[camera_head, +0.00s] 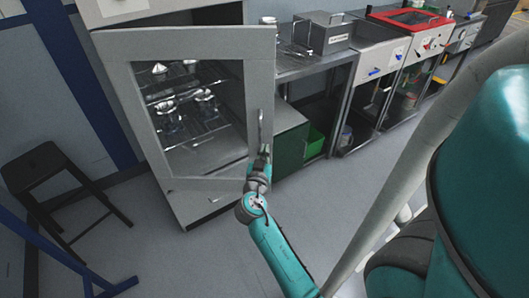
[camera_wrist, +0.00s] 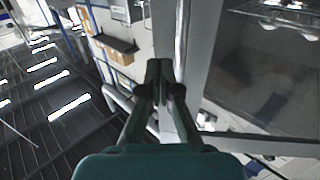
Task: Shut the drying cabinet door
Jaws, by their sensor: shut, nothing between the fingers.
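The drying cabinet (camera_head: 215,14) is a pale unit at the left of the head view. Its door (camera_head: 185,40), a pale frame around a glass pane, stands ajar, its right side out from the cabinet front. A vertical bar handle (camera_head: 261,127) is on the door's right side. My gripper (camera_head: 263,153) is at that side, just below the handle; I cannot tell whether it touches the door. In the wrist view my gripper (camera_wrist: 158,72) is shut and empty, beside the door's frame (camera_wrist: 203,55). Metal parts on wire racks (camera_head: 185,95) show through the glass.
A dark stool (camera_head: 45,165) stands left of the cabinet. A steel bench (camera_head: 300,70) with a metal box (camera_head: 325,35) and a green bin (camera_head: 314,140) below is to the right. Further right is a red-topped unit (camera_head: 410,17). The grey floor (camera_head: 185,265) in front is clear.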

